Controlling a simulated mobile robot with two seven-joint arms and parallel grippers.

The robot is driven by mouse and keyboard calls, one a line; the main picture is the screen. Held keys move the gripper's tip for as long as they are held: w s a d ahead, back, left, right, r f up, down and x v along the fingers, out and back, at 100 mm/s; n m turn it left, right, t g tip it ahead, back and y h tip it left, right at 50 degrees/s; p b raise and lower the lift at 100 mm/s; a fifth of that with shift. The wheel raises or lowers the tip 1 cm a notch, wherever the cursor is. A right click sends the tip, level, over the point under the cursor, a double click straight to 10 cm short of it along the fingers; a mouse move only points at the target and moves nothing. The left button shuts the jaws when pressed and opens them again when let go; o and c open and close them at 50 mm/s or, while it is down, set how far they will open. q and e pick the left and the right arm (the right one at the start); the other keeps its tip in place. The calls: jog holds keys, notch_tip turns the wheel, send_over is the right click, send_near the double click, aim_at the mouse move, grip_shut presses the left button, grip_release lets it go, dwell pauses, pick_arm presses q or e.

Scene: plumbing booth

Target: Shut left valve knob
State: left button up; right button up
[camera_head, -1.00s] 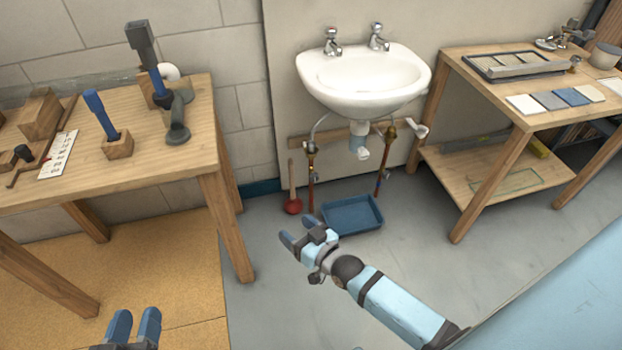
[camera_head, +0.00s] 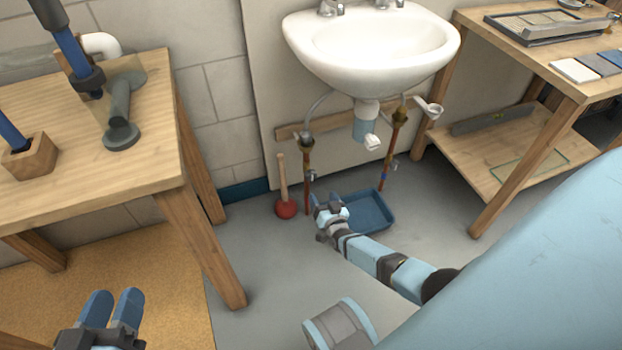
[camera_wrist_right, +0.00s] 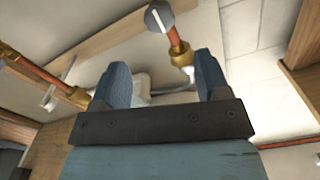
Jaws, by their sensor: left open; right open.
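The left valve knob (camera_head: 312,177) is a small grey part on the left copper pipe (camera_head: 307,190) under the white sink. My right gripper (camera_head: 328,203) is just below and right of it in the head view, open and apart from it. In the right wrist view a round pale knob (camera_wrist_right: 159,16) with a bar across it sits on a copper pipe beyond my open, empty fingers (camera_wrist_right: 163,85); another knob (camera_wrist_right: 50,100) shows at left. I cannot tell for certain which is the left one there. My left gripper (camera_head: 110,310) is open and empty at the lower left.
A blue tray (camera_head: 367,212) lies on the floor behind my right gripper. A red plunger (camera_head: 286,207) stands left of the pipes. The right pipe (camera_head: 389,165) is beside the white drain. A workbench (camera_head: 165,150) stands left, a shelved table (camera_head: 575,85) right.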

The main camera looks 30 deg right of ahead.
aim_at(312, 177)
jog(key=b+x, duration=0.5)
jog(key=x, duration=0.4)
jog(key=shift+w+f, duration=0.2)
jog(key=shift+w, duration=0.15)
jog(key=shift+w+d+r, duration=0.15)
jog(key=shift+w, duration=0.35)
pick_arm(q)
jog(key=w+m, duration=0.1)
jog(key=w+a+m+t, duration=0.1)
jog(key=w+m+t, duration=0.1)
jog(key=m, duration=0.1)
jog(key=shift+a+r+h, duration=0.3)
jog(key=shift+a+h, duration=0.1)
pick_arm(e)
jog(key=c, duration=0.9)
